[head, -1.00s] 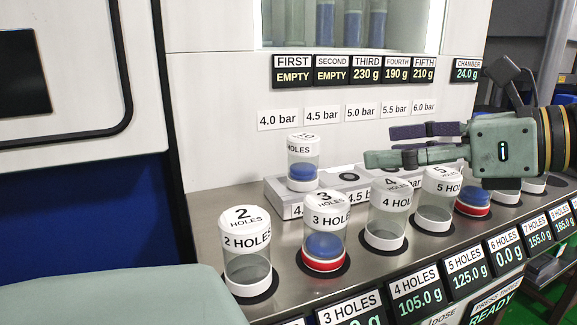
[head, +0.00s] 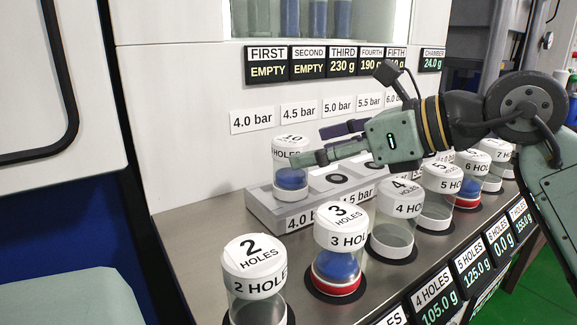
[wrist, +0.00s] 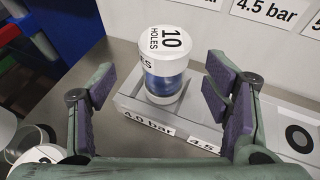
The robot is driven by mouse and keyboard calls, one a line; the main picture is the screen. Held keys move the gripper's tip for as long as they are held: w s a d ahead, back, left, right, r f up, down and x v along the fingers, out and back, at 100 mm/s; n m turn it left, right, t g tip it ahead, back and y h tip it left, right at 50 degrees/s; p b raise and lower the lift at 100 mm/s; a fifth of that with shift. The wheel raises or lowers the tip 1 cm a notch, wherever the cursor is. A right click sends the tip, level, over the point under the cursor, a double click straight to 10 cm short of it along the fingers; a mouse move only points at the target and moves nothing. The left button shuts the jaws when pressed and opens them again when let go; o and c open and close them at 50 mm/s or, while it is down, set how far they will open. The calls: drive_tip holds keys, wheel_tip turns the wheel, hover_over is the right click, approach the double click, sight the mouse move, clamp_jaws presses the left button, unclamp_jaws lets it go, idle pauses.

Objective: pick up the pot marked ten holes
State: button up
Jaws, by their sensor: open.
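The pot marked ten holes (head: 291,166) stands upright on the grey stepped block, at its left end by the 4.0 bar label. It is clear with a white lid and a blue content. In the wrist view the pot (wrist: 164,65) shows "10 HOLES" on its lid, ahead of and between the open fingers. My gripper (wrist: 160,97) is open and empty, with purple pads on both sides. In the head view my gripper (head: 322,142) is level, its fingertips beside the pot's right side. I cannot tell whether a finger touches it.
The grey block (head: 270,215) has empty round seats to the right of the pot. A front row holds several pots, among them 2 HOLES (head: 253,265), 3 HOLES (head: 339,240) and 4 HOLES (head: 396,208). A white wall with pressure labels stands close behind.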

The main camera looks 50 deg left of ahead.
sight(290, 153)
drive_tip(key=shift+w+p+x, duration=0.2)
drive_tip(key=shift+p+x, duration=0.1)
drive_tip(key=shift+x, duration=2.7)
drive_tip(key=shift+a+r, duration=0.1)
drive_tip(key=shift+c, duration=0.5)
drive_tip(key=c, duration=1.4)
drive_tip(key=shift+c, duration=0.2)
